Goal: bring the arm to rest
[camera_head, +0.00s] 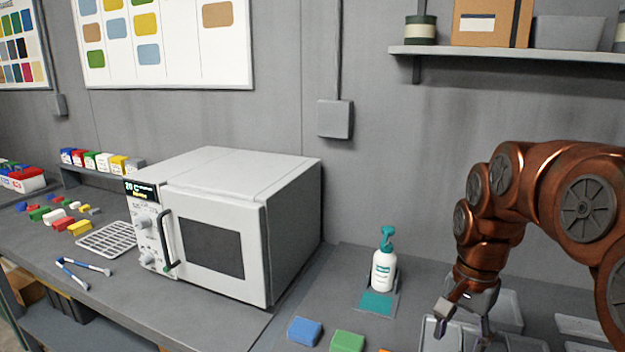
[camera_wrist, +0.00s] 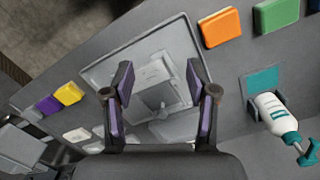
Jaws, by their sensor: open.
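My arm (camera_head: 500,215) is copper-coloured and reaches in from the right in the head view, bent downward over the worktop. My gripper (camera_head: 462,312) hangs low at its end, above a grey tray (camera_head: 428,335). In the wrist view my gripper (camera_wrist: 160,90) has its two purple-padded fingers spread apart. Between and beyond them lies the tray (camera_wrist: 97,75), with pale grey shapes in it. Nothing is held between the fingers. The gap between the fingertips and the tray is hard to judge.
A white oven (camera_head: 225,230) stands left of my arm, door shut. A pump bottle (camera_head: 384,268) stands near my gripper. Blue (camera_head: 304,331) and green (camera_head: 347,341) blocks lie in front. An orange block (camera_wrist: 219,27) lies beside the tray. A shelf (camera_head: 510,54) hangs above.

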